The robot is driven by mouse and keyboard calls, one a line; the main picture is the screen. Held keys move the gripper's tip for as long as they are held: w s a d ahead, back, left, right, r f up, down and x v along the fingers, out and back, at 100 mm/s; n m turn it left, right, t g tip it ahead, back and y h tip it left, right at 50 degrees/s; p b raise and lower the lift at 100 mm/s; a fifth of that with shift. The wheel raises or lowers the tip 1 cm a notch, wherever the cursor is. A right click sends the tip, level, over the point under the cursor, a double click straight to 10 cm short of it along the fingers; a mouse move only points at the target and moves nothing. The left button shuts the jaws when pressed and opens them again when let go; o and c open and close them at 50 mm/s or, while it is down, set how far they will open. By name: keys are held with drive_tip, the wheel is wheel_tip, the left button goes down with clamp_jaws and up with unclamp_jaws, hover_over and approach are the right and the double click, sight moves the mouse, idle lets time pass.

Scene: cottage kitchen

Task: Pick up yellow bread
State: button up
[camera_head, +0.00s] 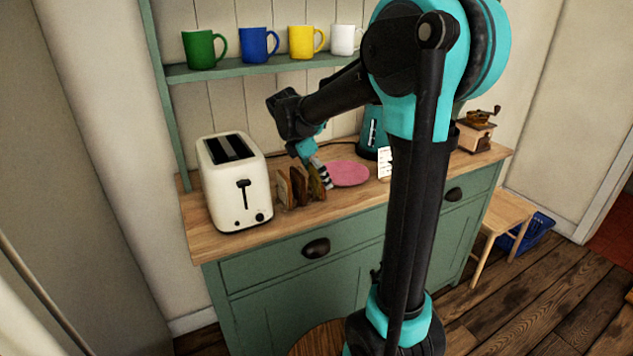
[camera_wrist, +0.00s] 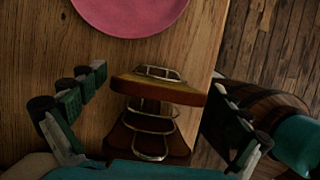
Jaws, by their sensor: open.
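The yellow bread (camera_head: 316,187) is the yellowish-brown slice at the plate end of a small wire rack on the wooden counter. In the wrist view, its top edge (camera_wrist: 160,90) lies across the middle. My gripper (camera_head: 321,174) is low over that end of the rack. The wrist view shows my gripper (camera_wrist: 159,93) open, one finger on each side of the slice, with gaps to both ends. The rack's wire loops (camera_wrist: 150,123) show between the slices. The lower part of the yellow slice is hidden in the wrist view.
A cream toaster (camera_head: 235,185) stands left of the rack. A pink plate (camera_head: 348,174) lies just to the right. A white card (camera_head: 384,163) and a teal appliance (camera_head: 372,135) are behind. Several mugs (camera_head: 259,46) stand on the shelf above. The counter's front edge is close.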

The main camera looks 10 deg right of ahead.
drive_tip(key=shift+x, duration=1.55)
drive_tip(key=c, duration=0.7)
drive_tip(key=shift+a, duration=0.1)
drive_tip(key=shift+r, duration=0.15)
